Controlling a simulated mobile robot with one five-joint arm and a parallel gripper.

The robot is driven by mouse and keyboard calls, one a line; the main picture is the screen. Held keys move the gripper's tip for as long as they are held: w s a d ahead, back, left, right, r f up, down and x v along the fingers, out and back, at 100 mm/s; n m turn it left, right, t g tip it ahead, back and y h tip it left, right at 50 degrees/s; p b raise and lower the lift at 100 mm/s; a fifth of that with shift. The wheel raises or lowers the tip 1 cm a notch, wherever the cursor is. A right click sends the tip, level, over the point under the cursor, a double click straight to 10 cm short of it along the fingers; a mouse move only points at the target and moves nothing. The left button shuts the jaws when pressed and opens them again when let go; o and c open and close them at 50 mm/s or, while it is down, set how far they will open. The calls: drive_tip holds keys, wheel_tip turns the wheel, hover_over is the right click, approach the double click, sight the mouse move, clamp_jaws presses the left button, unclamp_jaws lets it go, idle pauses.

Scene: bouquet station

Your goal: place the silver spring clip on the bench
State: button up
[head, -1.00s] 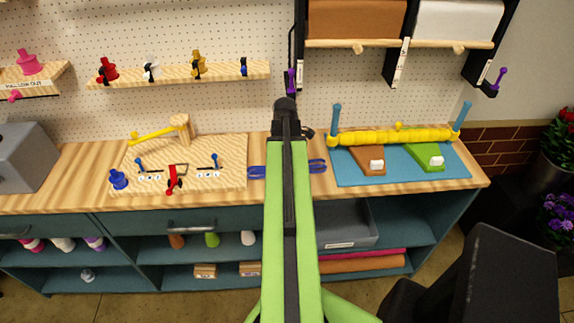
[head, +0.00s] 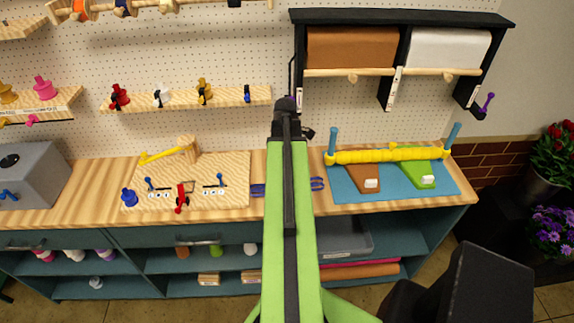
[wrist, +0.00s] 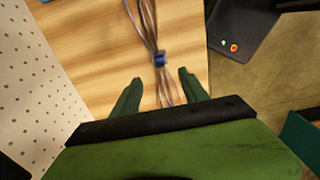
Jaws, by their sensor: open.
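I cannot make out a silver spring clip for certain in either view. The wooden bench (head: 90,185) runs across the head view, and its top also fills much of the wrist view (wrist: 95,55). My gripper (wrist: 154,88) is open, with its two dark green fingers apart over the bench top. A thin, greyish bundle of strands with a blue band (wrist: 160,60) shows beyond and between the fingertips; I cannot tell whether it is within reach.
A wooden board with a red clamp (head: 182,197) lies left of my arm. Blue loops (head: 317,184) show beside the arm. A blue mat (head: 345,185) with a yellow roller (head: 375,156) is on the right. Bare bench lies at left.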

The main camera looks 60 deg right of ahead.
wheel_tip(320, 180, up, 3)
drive_tip(key=shift+f+p, duration=0.2)
drive_tip(key=shift+p, duration=0.35)
drive_tip(key=w+a+m, duration=0.3)
drive_tip(key=w+a, duration=1.3)
drive_tip(key=a, duration=0.3)
drive_tip(key=w+a+m, duration=0.2)
drive_tip(key=a, duration=1.3)
drive_tip(key=w+a+m, duration=0.2)
drive_tip(key=w+a, duration=0.1)
drive_tip(key=a, duration=1.2)
drive_tip(key=shift+w, duration=0.15)
